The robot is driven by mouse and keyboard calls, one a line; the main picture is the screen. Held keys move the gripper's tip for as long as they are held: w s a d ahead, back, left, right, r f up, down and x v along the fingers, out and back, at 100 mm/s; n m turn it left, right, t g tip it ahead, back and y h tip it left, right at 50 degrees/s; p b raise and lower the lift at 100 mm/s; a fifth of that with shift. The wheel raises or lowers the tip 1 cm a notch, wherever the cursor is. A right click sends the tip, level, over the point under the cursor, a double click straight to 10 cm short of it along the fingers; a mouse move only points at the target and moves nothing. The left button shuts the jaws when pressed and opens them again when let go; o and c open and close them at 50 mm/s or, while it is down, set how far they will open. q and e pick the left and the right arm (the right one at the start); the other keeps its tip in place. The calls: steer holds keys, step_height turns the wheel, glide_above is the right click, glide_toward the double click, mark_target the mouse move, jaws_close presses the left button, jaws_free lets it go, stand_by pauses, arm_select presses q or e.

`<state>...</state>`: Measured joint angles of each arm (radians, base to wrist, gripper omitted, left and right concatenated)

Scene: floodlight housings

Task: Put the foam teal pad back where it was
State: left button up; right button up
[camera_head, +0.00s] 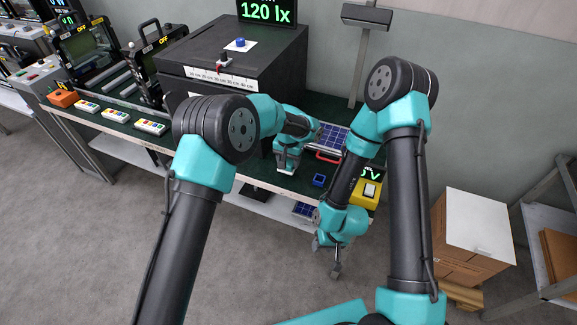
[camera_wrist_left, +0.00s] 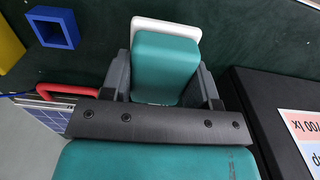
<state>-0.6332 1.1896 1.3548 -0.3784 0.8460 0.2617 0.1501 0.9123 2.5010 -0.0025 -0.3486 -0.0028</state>
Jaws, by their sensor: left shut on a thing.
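The foam teal pad (camera_wrist_left: 166,65) is a rounded teal block in the left wrist view. My left gripper (camera_wrist_left: 163,85) is shut on it, with one dark finger on each side. A white rounded plate (camera_wrist_left: 166,26) shows just beyond the pad's far end; I cannot tell whether they touch. In the head view my left gripper (camera_head: 287,172) is low over the front of the dark green bench, and the pad cannot be made out there. My right gripper (camera_head: 328,257) hangs in front of the bench, away from the pad; its jaw opening is unclear.
A blue square frame (camera_head: 318,180) and a yellow unit (camera_head: 366,193) stand right of my left gripper. A solar panel (camera_head: 330,138) with a red handle lies behind. A large black box (camera_head: 235,60) with a scale strip stands close by on the left.

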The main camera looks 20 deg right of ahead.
mark_target(288, 165)
arm_select(q)
steer(key=shift+w+f, duration=0.15)
steer(key=shift+f, duration=1.65)
steer(key=shift+f, duration=0.1)
steer(key=o, duration=0.8)
step_height(288, 165, up, 12)
steer(key=shift+r, duration=0.15)
